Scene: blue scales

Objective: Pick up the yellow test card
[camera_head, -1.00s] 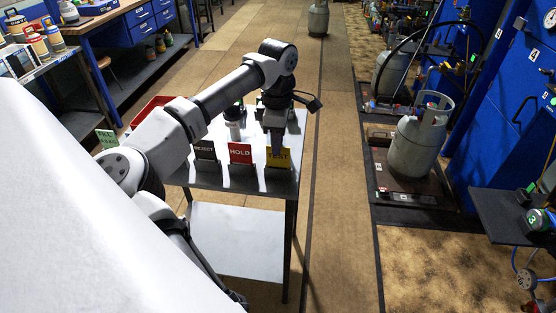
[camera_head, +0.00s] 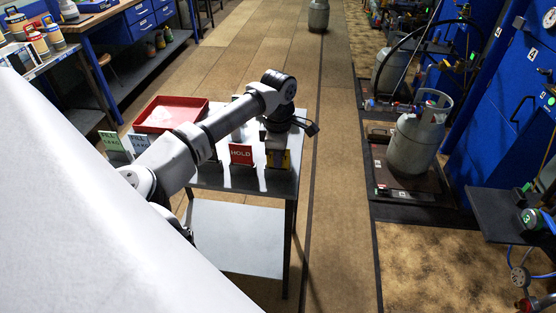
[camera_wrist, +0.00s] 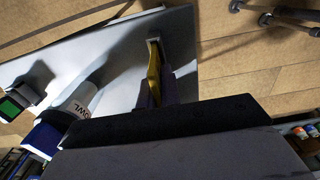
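The yellow test card (camera_head: 287,160) stands at the right front of the small metal table (camera_head: 230,184), in a dark holder. My gripper (camera_head: 276,155) is down at it and covers much of it in the head view. In the wrist view the yellow card (camera_wrist: 153,76) shows edge-on between the two fingers of my gripper (camera_wrist: 155,92). One finger is on each side, close to it. Whether they press on the card cannot be told. The card's foot appears to be still in its holder.
A red HOLD card (camera_head: 241,154) stands just left of the yellow card. Green (camera_head: 112,144) and pale (camera_head: 139,142) cards stand at the table's left, near a red tray (camera_head: 160,105).

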